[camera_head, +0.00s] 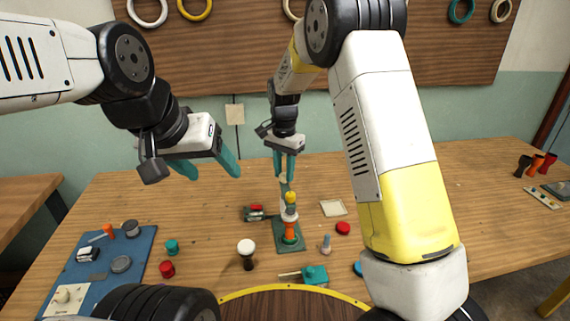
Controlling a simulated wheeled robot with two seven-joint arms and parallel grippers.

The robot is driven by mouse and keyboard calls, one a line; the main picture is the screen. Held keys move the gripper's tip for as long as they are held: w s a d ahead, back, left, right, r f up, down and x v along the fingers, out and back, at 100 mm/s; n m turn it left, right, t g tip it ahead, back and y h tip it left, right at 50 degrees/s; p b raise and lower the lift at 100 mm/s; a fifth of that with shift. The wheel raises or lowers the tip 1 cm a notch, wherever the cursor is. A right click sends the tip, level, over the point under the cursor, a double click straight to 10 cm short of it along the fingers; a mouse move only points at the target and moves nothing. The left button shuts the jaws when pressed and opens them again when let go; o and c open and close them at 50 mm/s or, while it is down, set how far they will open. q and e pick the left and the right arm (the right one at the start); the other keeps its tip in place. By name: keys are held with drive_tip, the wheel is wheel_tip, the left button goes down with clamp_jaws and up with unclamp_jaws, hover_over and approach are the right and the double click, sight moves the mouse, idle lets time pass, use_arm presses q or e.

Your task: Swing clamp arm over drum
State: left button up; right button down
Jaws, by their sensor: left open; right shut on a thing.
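A small green fixture (281,244) stands mid-table. An orange goblet drum (290,231) stands upright on it, with a pale band and a yellow part (291,198) above it. My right gripper (285,170) points down just behind and above the drum. Its teal fingers are shut on a thin pale piece that appears to be the clamp arm (284,185); the fingers hide part of it. I cannot tell how far the arm lies over the drum. My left gripper (208,166) is open and empty, raised above the table at the left, apart from the fixture.
A white-topped dark goblet (247,251) stands left of the fixture. A teal block with a rod (314,275), a grey peg (326,244), a red disc (343,228) and a pale tray (333,208) lie nearby. A blue mat (140,250) with parts is at left.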

drive_tip(key=shift+w+r, duration=0.1)
idle(0.5)
drive_tip(key=c, duration=1.1)
unclamp_jaws()
wheel_tip(320, 180, up, 7)
drive_tip(key=shift+f, duration=0.1)
drive_tip(key=shift+r, duration=0.45)
